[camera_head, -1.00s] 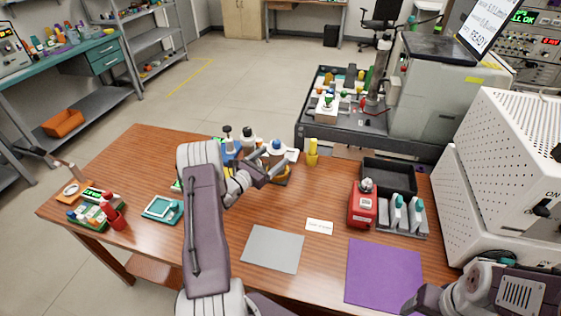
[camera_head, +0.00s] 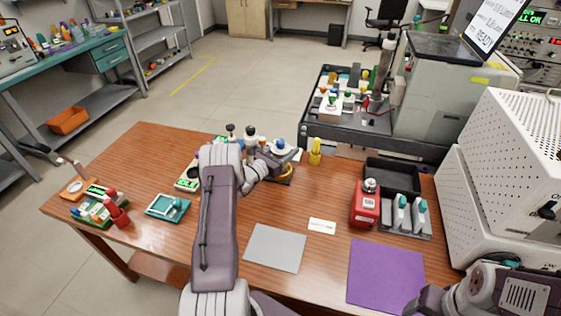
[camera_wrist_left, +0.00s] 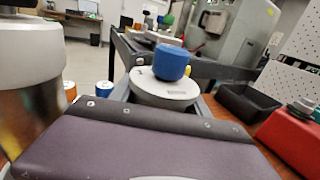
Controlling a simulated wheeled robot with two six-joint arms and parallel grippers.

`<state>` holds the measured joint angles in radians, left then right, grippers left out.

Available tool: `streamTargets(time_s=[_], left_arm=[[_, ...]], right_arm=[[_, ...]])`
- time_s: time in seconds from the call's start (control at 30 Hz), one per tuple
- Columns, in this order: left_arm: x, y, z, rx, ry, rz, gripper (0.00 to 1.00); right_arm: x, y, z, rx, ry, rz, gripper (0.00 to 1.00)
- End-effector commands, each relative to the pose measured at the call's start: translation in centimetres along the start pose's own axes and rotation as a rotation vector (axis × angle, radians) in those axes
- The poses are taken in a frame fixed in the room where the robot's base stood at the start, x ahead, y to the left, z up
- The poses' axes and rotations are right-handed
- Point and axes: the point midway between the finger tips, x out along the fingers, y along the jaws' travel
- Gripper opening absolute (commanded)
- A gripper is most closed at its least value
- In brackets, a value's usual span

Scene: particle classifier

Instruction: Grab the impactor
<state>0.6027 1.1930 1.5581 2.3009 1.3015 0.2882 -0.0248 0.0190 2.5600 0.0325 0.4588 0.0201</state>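My left gripper (camera_head: 272,163) is over the back of the wooden table, pointing right, beside a round white piece with a blue cap (camera_head: 279,147). In the left wrist view this blue cap (camera_wrist_left: 171,62) sits on a pale grey disc (camera_wrist_left: 165,90), just beyond my purple gripper body. I cannot tell whether the gripper touches it, and its fingertips are not clear. A large shiny metal cylinder (camera_wrist_left: 32,95) stands close at the left of the wrist view. I cannot tell which piece is the impactor. My right arm is at the lower right; its fingers are not clear.
A yellow bottle (camera_head: 315,152) stands right of the left gripper. A grey mat (camera_head: 275,248) and purple mat (camera_head: 386,275) lie clear in front.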

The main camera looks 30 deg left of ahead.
Motion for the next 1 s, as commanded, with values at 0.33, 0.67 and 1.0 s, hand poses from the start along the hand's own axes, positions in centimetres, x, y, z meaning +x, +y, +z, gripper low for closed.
streamTargets(time_s=[0.33, 0.67, 1.0], left_arm=[[0.0, 0.0, 0.3, 0.002, -0.005, 0.000, 0.00], [0.1, 0.1, 4.0, 0.005, -0.007, 0.000, 0.00], [-1.7, -6.5, 8.4, 0.002, -0.005, -0.003, 0.00]], right_arm=[[0.0, 0.0, 0.0, 0.000, 0.000, 0.000, 0.68], [-0.4, 0.0, 0.0, 0.000, 0.000, 0.000, 0.68], [-0.9, 0.0, -0.1, 0.000, 0.000, 0.000, 0.68]])
